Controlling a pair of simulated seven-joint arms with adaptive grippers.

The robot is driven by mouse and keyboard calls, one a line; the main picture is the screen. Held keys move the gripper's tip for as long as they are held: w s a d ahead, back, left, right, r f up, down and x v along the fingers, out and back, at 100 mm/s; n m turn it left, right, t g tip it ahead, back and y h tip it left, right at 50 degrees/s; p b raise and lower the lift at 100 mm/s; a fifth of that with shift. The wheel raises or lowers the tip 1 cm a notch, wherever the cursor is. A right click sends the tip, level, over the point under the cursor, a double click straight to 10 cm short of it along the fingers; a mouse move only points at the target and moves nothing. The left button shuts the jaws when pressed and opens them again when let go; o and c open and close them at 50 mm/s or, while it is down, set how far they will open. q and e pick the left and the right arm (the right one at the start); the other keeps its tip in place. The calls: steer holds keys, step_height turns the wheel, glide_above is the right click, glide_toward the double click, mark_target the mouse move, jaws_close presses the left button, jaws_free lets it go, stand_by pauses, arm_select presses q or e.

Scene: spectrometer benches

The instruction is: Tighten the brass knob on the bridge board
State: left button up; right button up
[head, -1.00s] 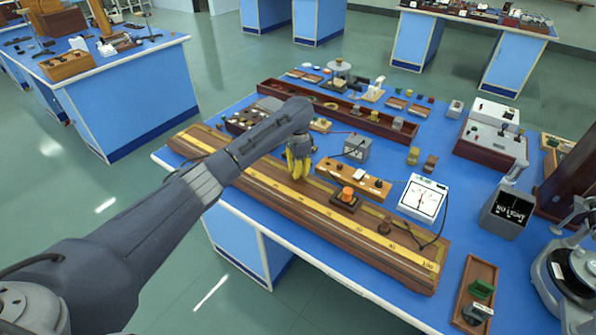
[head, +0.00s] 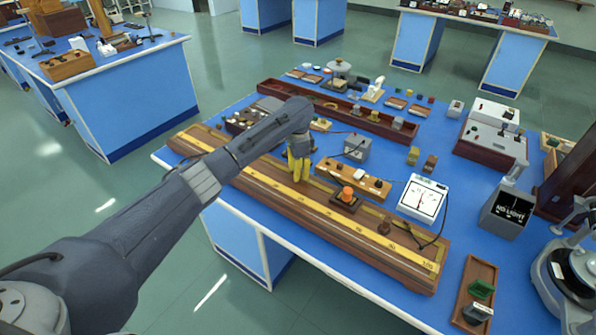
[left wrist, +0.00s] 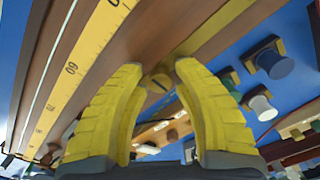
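The bridge board is a long brown wooden board (head: 322,219) with a yellow scale, lying along the near edge of the blue bench. My left gripper (head: 299,170) points down at the board's far side. In the left wrist view a small round brass knob (left wrist: 158,80) with a dark slot sits between the tips of the yellow fingers of my left gripper (left wrist: 160,76). The fingers are apart with the knob in the gap; whether they touch it is unclear. In the head view the fingers hide the knob. My right gripper is not in view.
A wooden terminal block (head: 338,174) with an orange-topped box (head: 346,197) beside it is right of my gripper. A grey box (head: 357,148) with a wire stands behind. A white meter (head: 423,198) is further right. A long red-brown tray (head: 345,117) lies behind.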

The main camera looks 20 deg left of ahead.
arm_select(q)
steer(key=o, duration=0.3)
steer(key=shift+r, duration=0.1)
step_height(320, 180, up, 12)
stand_by(0.6)
stand_by(0.3)
